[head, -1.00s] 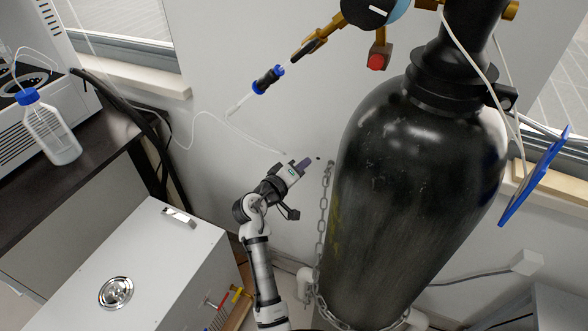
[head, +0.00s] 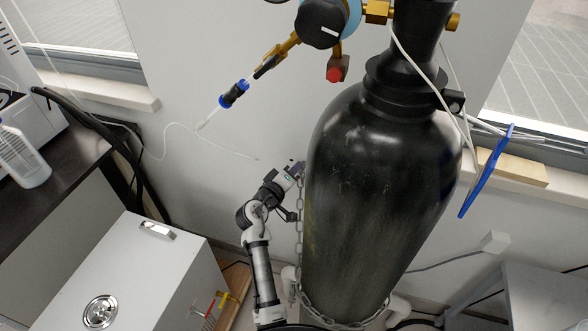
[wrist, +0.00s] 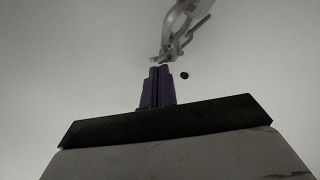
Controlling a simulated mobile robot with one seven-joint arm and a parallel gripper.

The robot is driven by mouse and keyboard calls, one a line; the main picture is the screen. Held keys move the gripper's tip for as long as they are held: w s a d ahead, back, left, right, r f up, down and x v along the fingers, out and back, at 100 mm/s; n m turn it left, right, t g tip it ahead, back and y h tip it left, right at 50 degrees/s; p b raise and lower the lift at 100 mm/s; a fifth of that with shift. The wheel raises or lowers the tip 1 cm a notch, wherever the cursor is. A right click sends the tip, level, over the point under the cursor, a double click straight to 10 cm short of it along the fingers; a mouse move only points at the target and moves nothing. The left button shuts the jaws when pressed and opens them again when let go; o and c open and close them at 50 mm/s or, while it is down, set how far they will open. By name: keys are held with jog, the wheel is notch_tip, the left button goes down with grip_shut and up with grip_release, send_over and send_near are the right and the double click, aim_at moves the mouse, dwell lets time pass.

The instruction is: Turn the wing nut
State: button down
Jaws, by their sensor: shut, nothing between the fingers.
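I cannot clearly make out a wing nut in either view. My gripper (head: 298,168) is shut and empty, close to the wall at the left side of the black gas cylinder (head: 375,190). In the wrist view its two dark purple fingers (wrist: 157,72) lie together. A metal chain (head: 299,225) runs down the cylinder's left side, and its upper end is near my fingertips. In the wrist view a blurred grey metal piece (wrist: 180,25) shows just past the fingertips. A small dark spot (wrist: 184,75) is on the wall to their right.
A blue-faced regulator (head: 325,20) with a red knob (head: 335,74) sits above. A white cabinet (head: 135,265) stands at lower left, and a dark bench (head: 70,160) is behind it. The wall left of my gripper is mostly clear.

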jog(key=shift+s+d+f+m+b, duration=0.15)
jog(key=shift+d+f+m+b, duration=0.05)
jog(key=shift+d+m+b, duration=0.25)
jog(key=shift+s+d+f+m+b, duration=0.1)
jog(key=shift+d+f+m+b, duration=0.1)
jog(key=shift+d+m+b, duration=0.25)
jog(key=shift+s+d+f+m+g+y+b, duration=0.1)
jog(key=shift+m+g+y+b, duration=0.1)
jog(key=shift+m+b, duration=0.3)
jog(key=shift+d+m+g+y+b, duration=0.1)
jog(key=shift+m+y+b, duration=0.15)
jog(key=shift+m, duration=0.35)
jog(key=m+y+b, duration=0.1)
jog(key=m+b, duration=0.2)
jog(key=shift+s+d+m+y, duration=0.1)
jog(key=shift+m+y, duration=0.2)
jog(key=shift+y, duration=0.05)
jog(key=shift+m+y+b, duration=0.3)
jog(key=shift+m+b, duration=0.05)
jog(key=shift+m, duration=0.25)
jog(key=shift+a, duration=0.25)
jog(key=shift+r, duration=0.2)
